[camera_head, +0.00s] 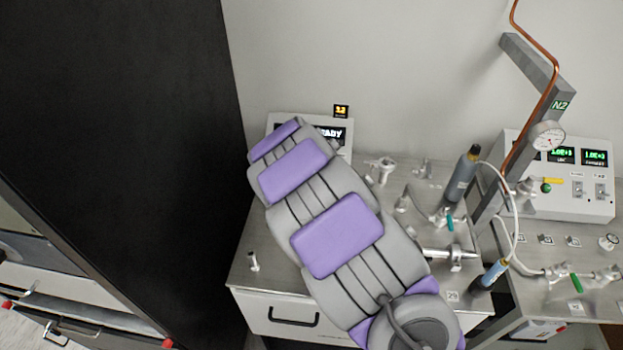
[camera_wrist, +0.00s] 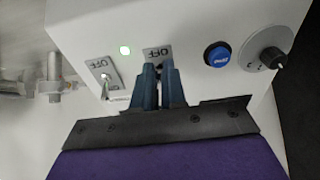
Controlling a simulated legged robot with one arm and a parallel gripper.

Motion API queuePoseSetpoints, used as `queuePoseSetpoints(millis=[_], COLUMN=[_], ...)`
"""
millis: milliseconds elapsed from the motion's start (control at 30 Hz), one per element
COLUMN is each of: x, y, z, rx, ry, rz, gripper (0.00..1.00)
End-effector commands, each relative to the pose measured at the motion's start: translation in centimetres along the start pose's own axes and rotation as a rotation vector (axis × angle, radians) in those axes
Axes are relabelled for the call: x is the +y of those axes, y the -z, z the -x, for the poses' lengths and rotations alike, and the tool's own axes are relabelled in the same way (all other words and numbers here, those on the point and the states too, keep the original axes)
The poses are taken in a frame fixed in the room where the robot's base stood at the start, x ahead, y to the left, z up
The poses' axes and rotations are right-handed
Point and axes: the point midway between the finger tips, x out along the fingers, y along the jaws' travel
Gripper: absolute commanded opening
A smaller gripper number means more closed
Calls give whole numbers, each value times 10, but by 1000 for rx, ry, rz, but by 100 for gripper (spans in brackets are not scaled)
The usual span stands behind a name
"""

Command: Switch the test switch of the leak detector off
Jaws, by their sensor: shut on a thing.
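The leak detector (camera_head: 285,119), a white box with a display ending in "ADY", stands at the back of the steel bench, mostly covered by my arm in the head view. In the wrist view its front panel (camera_wrist: 195,28) fills the upper part. My gripper (camera_wrist: 159,74) is at the panel, its two dark blue fingers closed together over the switch below the right OFF plate (camera_wrist: 157,53). The fingers hide that switch's lever, so its position cannot be told. A second toggle switch (camera_wrist: 105,90) with an OFF plate sits to the left. The head view hides my gripper.
A tall black cabinet (camera_head: 120,120) stands left. Metal fittings, a grey bottle (camera_head: 461,178) and a gauge box (camera_head: 583,205) are at right.

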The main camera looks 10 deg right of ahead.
Motion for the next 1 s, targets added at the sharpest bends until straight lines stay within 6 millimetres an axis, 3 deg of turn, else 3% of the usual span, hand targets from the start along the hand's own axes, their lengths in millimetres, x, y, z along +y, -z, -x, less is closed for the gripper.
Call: queuePoseSetpoints(millis=[67, 400, 967, 1000], x=[1, -1, -1, -1], y=[-8, -8, -8, -8], z=[-5, -3, -3, -3], rx=[32, 130, 146, 146], ry=[-5, -1, -1, -1], rz=[4, 3, 2, 2], gripper=[0, 0, 0, 14])
